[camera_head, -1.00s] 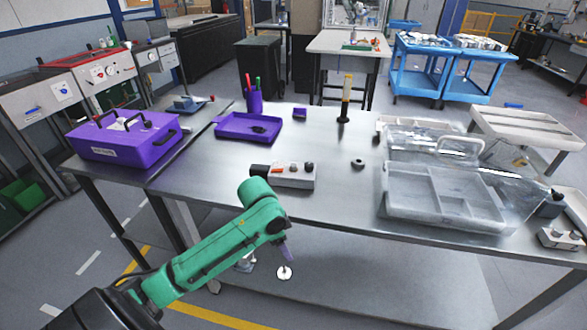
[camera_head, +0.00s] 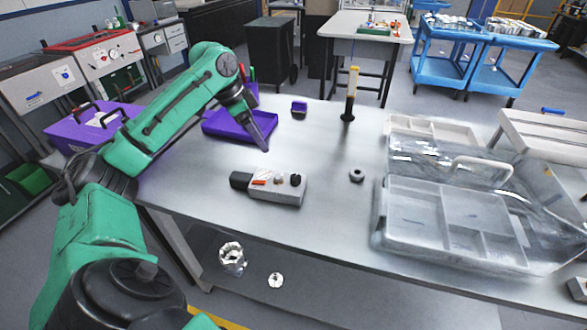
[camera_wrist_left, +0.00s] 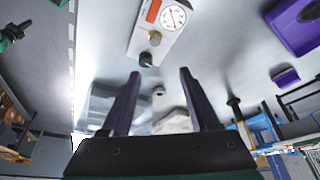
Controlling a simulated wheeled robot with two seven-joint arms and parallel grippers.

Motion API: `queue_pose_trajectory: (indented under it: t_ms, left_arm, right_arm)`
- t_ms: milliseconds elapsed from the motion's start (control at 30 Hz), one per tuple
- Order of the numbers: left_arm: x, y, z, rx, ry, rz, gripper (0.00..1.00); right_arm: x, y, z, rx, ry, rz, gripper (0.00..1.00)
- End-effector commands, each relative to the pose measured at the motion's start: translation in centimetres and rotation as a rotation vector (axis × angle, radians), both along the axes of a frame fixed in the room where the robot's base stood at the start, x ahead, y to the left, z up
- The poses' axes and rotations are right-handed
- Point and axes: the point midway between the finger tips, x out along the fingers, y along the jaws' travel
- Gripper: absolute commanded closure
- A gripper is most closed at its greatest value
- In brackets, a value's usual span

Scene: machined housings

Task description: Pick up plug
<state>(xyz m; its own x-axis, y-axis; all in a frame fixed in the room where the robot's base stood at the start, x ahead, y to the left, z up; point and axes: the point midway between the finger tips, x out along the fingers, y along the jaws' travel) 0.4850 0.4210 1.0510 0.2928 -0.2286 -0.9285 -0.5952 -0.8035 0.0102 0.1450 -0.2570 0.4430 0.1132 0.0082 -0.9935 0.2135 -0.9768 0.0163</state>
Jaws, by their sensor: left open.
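No part is marked as the plug, and I cannot tell for sure which one it is. A small dark ring-shaped part (camera_head: 357,175) lies alone on the table.
A purple tray (camera_head: 213,127) and purple toolbox (camera_head: 82,136) stand at left. A small purple block (camera_head: 299,107) and a yellow-and-black cylinder (camera_head: 350,95) are at the back. Clear bins (camera_head: 385,215) fill the right. The front middle of the table (camera_head: 330,222) is clear.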

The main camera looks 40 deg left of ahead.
Motion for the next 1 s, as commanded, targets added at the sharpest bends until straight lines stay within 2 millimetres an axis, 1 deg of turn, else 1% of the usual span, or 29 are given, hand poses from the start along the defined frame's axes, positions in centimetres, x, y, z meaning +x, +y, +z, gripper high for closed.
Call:
queue_pose_trajectory:
  t_ms: [67, 133, 200, 300, 367, 467, 600, 667, 733, 800, 967, 1000]
  left_arm:
    - [0.3, -0.3, -1.0, 0.000, 0.004, -0.001, 0.39]
    - [0.7, -0.7, -2.5, -0.002, 0.007, -0.002, 0.39]
    - [1.2, -1.2, -4.3, -0.002, 0.007, -0.002, 0.39]
    - [2.0, -1.7, -6.5, -0.002, 0.004, -0.001, 0.39]
    - [2.4, -2.0, -7.6, -0.003, 0.003, -0.001, 0.39]
    - [2.7, -2.2, -8.7, -0.002, 0.002, -0.001, 0.39]
    - [3.2, -2.5, -10.9, -0.003, 0.005, -0.001, 0.39]
    - [3.6, -2.8, -12.1, -0.003, 0.003, -0.001, 0.39]
    - [3.8, -3.0, -13.1, 0.000, 0.003, -0.001, 0.39]
    - [3.9, -3.0, -13.5, 0.000, 0.001, -0.002, 0.39]
    - [3.9, -3.0, -13.6, 0.002, 0.001, -0.002, 0.39]
    - [3.9, -3.0, -13.6, 0.001, 0.001, -0.001, 0.54]
  right_arm:
    - [0.0, 0.0, 0.1, 0.000, 0.000, -0.001, 1.00]
    - [-0.9, -0.1, 0.2, -0.001, 0.014, -0.001, 1.00]
    - [-2.5, -0.1, 0.5, -0.003, 0.038, -0.002, 1.00]
    - [-4.2, -0.3, 0.9, -0.005, 0.067, -0.002, 1.00]
    - [-4.5, -0.3, 1.0, -0.006, 0.072, -0.002, 1.00]
    - [-4.1, -0.3, 1.3, -0.006, 0.066, -0.002, 1.00]
    - [-2.0, -0.2, 2.6, -0.003, 0.031, -0.002, 1.00]
    - [-1.4, -0.2, 2.8, -0.004, 0.022, -0.001, 1.00]
    - [-1.4, -0.3, 2.9, -0.003, 0.021, -0.001, 1.00]
    - [-1.6, -0.3, 2.8, -0.004, 0.025, -0.001, 1.00]
    - [-2.4, -0.4, 2.7, -0.006, 0.037, -0.001, 1.00]
    - [-2.4, -0.4, 2.7, -0.005, 0.038, -0.001, 1.00]
